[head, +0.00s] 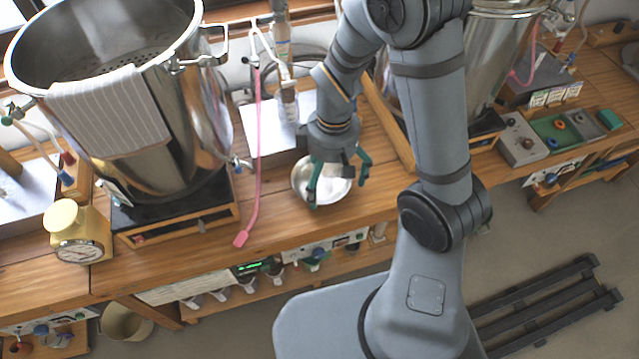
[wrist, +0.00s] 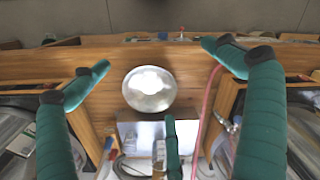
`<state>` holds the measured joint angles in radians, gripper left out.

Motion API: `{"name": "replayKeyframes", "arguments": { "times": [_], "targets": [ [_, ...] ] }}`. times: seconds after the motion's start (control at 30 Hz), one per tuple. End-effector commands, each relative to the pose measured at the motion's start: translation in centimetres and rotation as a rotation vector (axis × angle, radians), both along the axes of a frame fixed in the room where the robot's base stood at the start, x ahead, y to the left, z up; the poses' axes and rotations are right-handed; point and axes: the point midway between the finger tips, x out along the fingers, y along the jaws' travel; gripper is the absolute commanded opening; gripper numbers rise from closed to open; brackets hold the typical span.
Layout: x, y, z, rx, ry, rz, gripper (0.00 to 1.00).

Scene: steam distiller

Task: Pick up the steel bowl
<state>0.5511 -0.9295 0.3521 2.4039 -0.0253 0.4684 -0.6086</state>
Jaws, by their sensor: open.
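The steel bowl (head: 335,190) is shiny and round, and sits on the wooden bench near its front edge, between the two large steel pots. In the wrist view the bowl (wrist: 149,90) lies near the middle, between the spread green fingers. My gripper (head: 337,190) is open and empty, pointing down over the bowl. One green finger crosses the bowl's left part in the head view and hides some of it; another is at its right. Whether any finger touches the bowl cannot be told. A third finger (wrist: 172,148) shows below the bowl in the wrist view.
A large steel pot (head: 180,110) on a burner stands left, with a pink hose (head: 254,160) hanging beside it. A metal plate (head: 268,128) lies behind the bowl. A second pot (head: 495,60) and a control box (head: 522,138) stand right.

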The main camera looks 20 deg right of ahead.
Motion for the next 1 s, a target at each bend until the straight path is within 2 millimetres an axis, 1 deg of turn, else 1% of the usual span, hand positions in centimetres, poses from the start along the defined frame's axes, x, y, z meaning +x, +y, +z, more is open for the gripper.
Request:
{"name": "replayKeyframes", "arguments": {
  "times": [0.5,1.0],
  "targets": [
    [0.0,0.0,0.0,0.0,0.0,0.0,0.99],
    [0.01,-0.01,0.0,0.0,0.0,0.0,0.7]
  ]
}}
